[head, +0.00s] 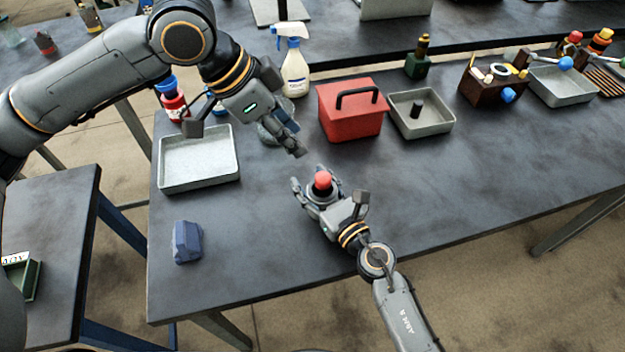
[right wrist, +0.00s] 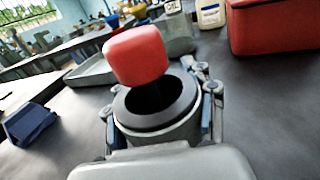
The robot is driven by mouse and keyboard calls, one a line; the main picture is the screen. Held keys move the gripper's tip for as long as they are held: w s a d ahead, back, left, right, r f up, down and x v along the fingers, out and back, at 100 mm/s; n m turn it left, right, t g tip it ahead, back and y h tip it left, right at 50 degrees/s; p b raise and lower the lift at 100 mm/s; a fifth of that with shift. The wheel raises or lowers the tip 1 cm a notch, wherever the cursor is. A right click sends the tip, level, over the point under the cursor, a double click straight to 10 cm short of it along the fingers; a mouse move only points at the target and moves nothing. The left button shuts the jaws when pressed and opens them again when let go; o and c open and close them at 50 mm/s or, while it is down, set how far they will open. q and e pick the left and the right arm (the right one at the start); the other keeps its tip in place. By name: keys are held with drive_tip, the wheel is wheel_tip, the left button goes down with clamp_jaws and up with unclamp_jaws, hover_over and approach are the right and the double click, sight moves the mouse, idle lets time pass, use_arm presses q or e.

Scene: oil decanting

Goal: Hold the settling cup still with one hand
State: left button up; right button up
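The settling cup (head: 322,197) is grey with a dark rim and stands upright on the table. A red knob (head: 322,180) shows above it; in the right wrist view the red knob (right wrist: 137,54) covers part of the far rim. My right gripper (head: 318,184) has one finger on each side of the cup (right wrist: 158,112). I cannot tell whether its fingers press on the wall. My left gripper (head: 297,151) is above the table, up and left of the cup, apart from it. It holds nothing that I can see, and its finger gap is unclear.
A grey tray (head: 198,184) and a blue block (head: 186,242) are on the left. A red box (head: 350,112), a spray bottle (head: 294,72) and a smaller tray (head: 421,132) stand behind. The table right of the cup is clear.

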drive_tip(key=c, duration=0.3)
clamp_jaws()
idle(0.7)
